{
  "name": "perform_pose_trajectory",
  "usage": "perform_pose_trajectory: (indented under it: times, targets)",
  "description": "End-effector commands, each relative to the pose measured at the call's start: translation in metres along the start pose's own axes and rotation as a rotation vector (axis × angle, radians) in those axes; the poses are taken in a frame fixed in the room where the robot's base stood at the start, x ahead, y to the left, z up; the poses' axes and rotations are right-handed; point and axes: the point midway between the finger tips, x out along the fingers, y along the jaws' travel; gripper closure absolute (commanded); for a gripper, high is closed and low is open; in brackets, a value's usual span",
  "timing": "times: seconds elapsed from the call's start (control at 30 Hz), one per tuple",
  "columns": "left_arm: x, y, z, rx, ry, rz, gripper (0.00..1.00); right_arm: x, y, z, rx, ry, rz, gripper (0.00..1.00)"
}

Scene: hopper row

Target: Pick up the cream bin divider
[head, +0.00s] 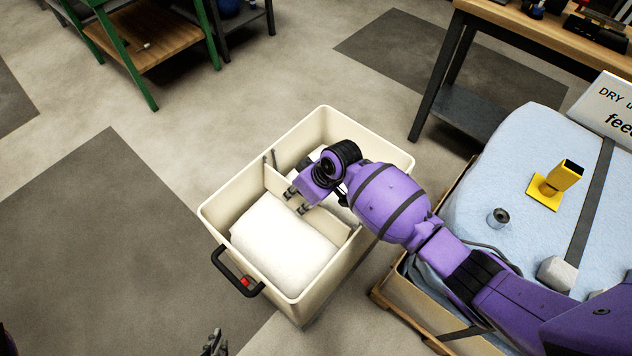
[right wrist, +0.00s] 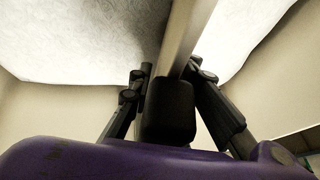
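The cream bin divider (head: 277,180) stands upright across the inside of the cream bin (head: 222,229), splitting it into two compartments. My right gripper (head: 297,199) is down in the bin at the divider and hides its middle part. In the right wrist view the divider (right wrist: 182,38) runs between the two fingers of the right gripper (right wrist: 170,70). The fingers stand apart on either side of it, with a gap showing at the left finger. My left gripper (head: 214,344) shows only in part at the bottom edge, away from the bin.
White material (head: 280,240) fills the near compartment, and more lies beyond the divider. A black handle (head: 237,272) is on the bin's near side. A blue-covered load (head: 525,165) bearing a yellow part (head: 555,186) stands right. Floor to the left is clear.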

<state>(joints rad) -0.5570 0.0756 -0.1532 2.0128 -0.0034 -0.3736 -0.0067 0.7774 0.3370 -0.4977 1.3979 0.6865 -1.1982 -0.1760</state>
Motion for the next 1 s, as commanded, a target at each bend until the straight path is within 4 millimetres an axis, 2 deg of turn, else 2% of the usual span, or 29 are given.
perform_pose_trajectory:
  times: [0.03, 0.67, 0.87, 1.0]
  targets:
    - [0.000, 0.000, 0.000, 0.000, 0.000, 0.000, 1.00, -0.003, 0.001, -0.005, -0.004, 0.005, 0.003, 1.00]
    - [-0.001, -0.001, -0.001, 0.000, 0.001, -0.001, 1.00, -0.009, 0.001, -0.009, -0.004, 0.009, 0.006, 1.00]
    - [-0.004, -0.001, -0.008, -0.002, 0.011, -0.001, 1.00, -0.031, -0.002, -0.018, -0.004, 0.012, 0.008, 1.00]
    - [-0.006, -0.001, -0.013, -0.004, 0.018, -0.002, 1.00, -0.055, -0.008, -0.029, -0.006, 0.012, 0.007, 1.00]
